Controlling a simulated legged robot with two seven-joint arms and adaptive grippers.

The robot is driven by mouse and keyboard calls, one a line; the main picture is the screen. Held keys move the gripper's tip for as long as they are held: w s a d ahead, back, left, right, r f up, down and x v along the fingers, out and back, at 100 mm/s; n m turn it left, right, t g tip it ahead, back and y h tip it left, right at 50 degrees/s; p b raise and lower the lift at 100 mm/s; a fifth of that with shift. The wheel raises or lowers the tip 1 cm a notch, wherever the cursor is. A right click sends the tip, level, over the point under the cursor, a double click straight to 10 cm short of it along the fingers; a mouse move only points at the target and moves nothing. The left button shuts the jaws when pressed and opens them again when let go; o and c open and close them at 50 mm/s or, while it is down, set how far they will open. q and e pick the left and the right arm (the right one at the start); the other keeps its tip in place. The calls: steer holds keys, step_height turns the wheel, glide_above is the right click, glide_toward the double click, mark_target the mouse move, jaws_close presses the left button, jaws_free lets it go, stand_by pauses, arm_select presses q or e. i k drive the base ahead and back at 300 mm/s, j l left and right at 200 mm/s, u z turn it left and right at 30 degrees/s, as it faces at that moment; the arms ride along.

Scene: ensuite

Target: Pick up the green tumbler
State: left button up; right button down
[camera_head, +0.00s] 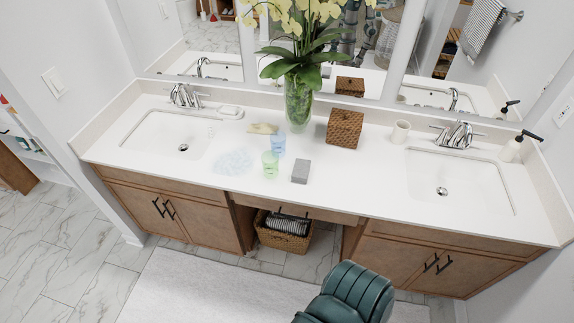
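The green tumbler (270,164) is a small, translucent light-green cup. It stands on the white vanity counter (330,185), left of centre, between the two sinks. A translucent blue tumbler (278,145) stands just behind it and slightly right. Neither of my grippers shows directly in the head view, so their state cannot be seen.
A grey block (300,171) is right of the green tumbler. Behind stand a glass flower vase (298,103) and woven box (344,128). A teal ribbed seat-like object (350,295) stands in front.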

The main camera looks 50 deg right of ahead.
mark_target(270, 159)
steer(key=z, duration=1.6)
